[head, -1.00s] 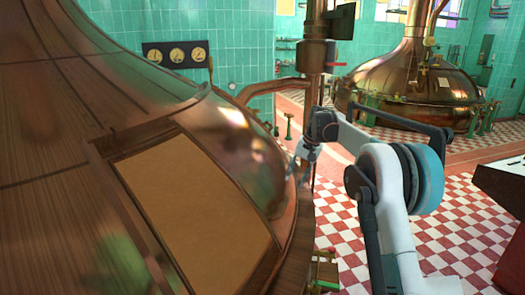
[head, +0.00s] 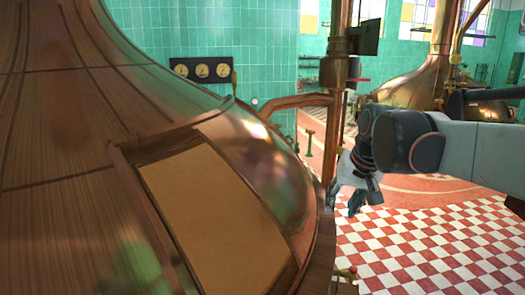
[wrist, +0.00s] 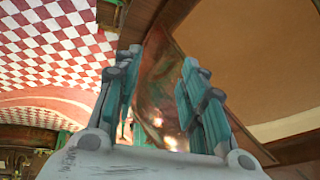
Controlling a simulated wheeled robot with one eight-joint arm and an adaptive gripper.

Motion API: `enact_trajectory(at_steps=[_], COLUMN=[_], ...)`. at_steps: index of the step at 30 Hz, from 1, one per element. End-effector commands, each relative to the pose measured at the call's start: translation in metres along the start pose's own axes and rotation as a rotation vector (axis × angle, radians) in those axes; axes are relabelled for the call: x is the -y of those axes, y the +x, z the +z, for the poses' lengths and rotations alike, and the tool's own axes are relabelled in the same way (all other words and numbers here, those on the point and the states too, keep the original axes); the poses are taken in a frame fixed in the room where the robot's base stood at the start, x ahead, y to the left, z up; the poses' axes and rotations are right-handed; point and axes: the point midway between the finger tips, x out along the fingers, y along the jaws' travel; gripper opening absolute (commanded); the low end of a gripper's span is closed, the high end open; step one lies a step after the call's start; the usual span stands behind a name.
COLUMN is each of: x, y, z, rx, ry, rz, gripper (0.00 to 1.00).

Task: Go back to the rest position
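My gripper (head: 346,200) hangs at the end of my arm, just right of the near copper kettle's rim in the head view, with its fingers pointing down. In the wrist view my gripper (wrist: 155,90) shows its two fingers spread apart with nothing between them. The near copper kettle (head: 60,150) fills the left of the head view. Its tan rectangular panel (head: 215,210) also shows at the upper right of the wrist view (wrist: 245,50).
A vertical copper pipe (head: 333,110) stands close behind my gripper. A second copper kettle (head: 425,85) stands farther back, partly hidden by my arm. Three round gauges (head: 202,70) hang on the green tiled wall. The red-and-white checkered floor (head: 430,245) at the right is clear.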

Motion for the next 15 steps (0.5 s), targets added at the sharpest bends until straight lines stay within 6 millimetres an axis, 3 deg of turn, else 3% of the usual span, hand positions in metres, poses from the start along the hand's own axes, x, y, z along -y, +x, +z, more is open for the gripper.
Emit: enact_trajectory(at_steps=[1,7,15], x=[-0.003,-0.016,-0.038], y=[-0.004,-0.012,-0.003], z=[0.020,0.088,0.181], rx=[-0.014,-0.074,-0.152], ry=[-0.013,-0.068,-0.143], rz=[0.003,0.022,0.048], gripper=[0.38,0.38,0.38])
